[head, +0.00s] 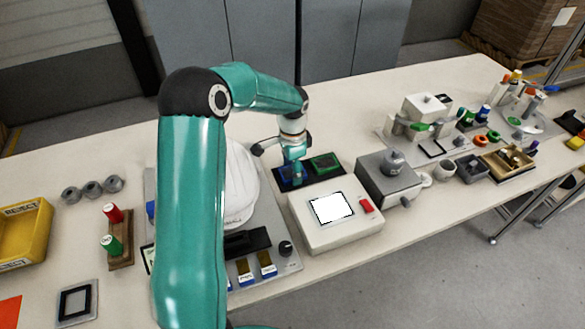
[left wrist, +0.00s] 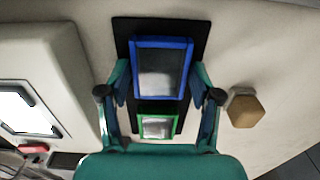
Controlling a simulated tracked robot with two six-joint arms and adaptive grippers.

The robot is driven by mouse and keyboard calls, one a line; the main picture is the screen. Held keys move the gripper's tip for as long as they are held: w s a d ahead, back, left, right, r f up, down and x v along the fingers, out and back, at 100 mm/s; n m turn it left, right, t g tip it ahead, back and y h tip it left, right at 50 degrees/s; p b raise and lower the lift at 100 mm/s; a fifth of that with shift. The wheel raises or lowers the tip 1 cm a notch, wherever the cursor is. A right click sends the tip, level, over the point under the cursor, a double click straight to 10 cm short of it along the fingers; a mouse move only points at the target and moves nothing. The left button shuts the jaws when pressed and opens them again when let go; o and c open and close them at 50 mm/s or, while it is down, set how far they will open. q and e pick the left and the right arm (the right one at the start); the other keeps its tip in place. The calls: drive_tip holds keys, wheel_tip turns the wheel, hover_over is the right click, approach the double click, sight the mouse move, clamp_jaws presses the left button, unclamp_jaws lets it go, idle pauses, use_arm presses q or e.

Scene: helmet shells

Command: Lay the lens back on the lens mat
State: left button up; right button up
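The dark lens mat (head: 309,174) lies on the table behind the white box with a lit screen; it also shows in the left wrist view (left wrist: 124,28). A blue-framed lens (left wrist: 161,70) and a smaller-looking green-framed lens (left wrist: 157,126) appear flat on it. In the head view the blue lens (head: 284,184) is partly hidden by my left gripper (head: 293,180), and the green lens (head: 325,163) is clear. My left gripper points down at the blue lens. Its fingers stand apart on both sides of the blue frame, with narrow gaps showing. My right gripper is out of view.
The white screen box (head: 335,212) stands just in front of the mat. A grey box (head: 388,180) is to its right. A white helmet shell (head: 240,185) is left of the mat, partly behind my arm. A tan hexagonal piece (left wrist: 245,108) lies beside the mat.

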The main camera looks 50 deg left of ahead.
use_arm(q)
drive_tip(key=o, duration=0.3)
wheel_tip(320, 180, up, 12)
idle(0.6)
